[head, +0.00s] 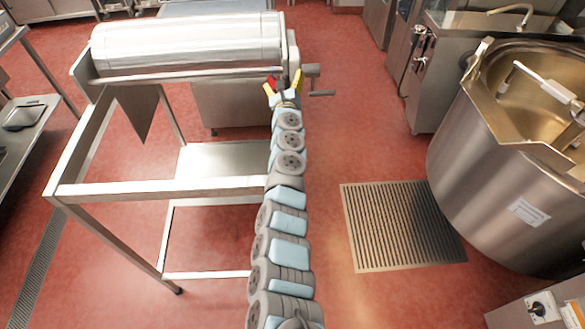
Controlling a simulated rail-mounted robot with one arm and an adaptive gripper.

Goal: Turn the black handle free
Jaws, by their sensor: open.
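A steel machine with a large horizontal cylinder (185,42) stands on a metal frame at the upper left of the head view. At its right end a dark block (311,70) sticks out, and a thin dark handle (322,93) points right just below it. This looks like the black handle. My gripper (284,83) has one red and one yellow fingertip. It is open, to the left of the handle and apart from it in the picture. The gripper overlaps the cylinder's right end; whether it touches anything there I cannot tell.
A large steel kettle (465,165) with an open lid area stands at the right. A floor grate (400,225) lies beside it. A steel frame table (170,188) stands left of my arm. Open red floor (345,130) lies between the machine and the kettle.

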